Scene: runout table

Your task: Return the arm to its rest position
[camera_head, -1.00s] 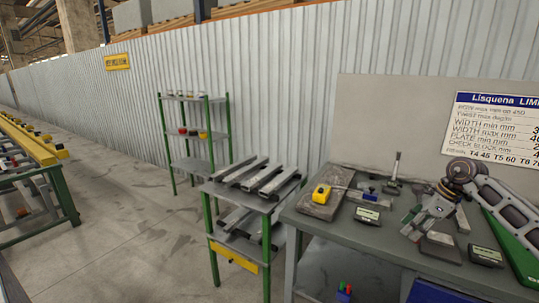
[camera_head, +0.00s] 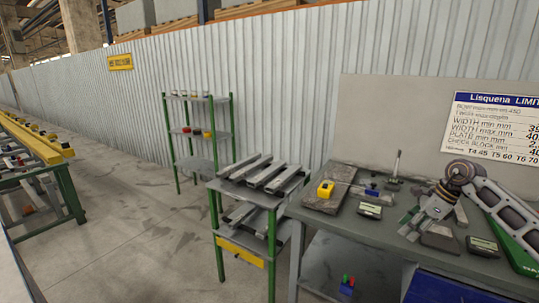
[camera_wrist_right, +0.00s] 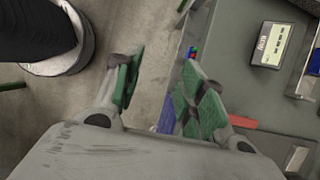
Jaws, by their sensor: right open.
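My right arm (camera_head: 505,210) comes in from the right edge in the head view. My right gripper (camera_head: 412,228) is above the front part of the grey workbench (camera_head: 345,228), pointing down and to the left. In the right wrist view the two green-padded fingers of the right gripper (camera_wrist_right: 160,95) stand apart with nothing between them. The floor and the bench edge show past them. My left gripper is in neither view.
On the bench are a dark plate with a yellow device (camera_head: 325,189), a digital readout (camera_head: 370,210), another readout (camera_head: 482,246) and a stand (camera_head: 395,170). A green-legged rack (camera_head: 265,200) with metal bars stands left of the bench.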

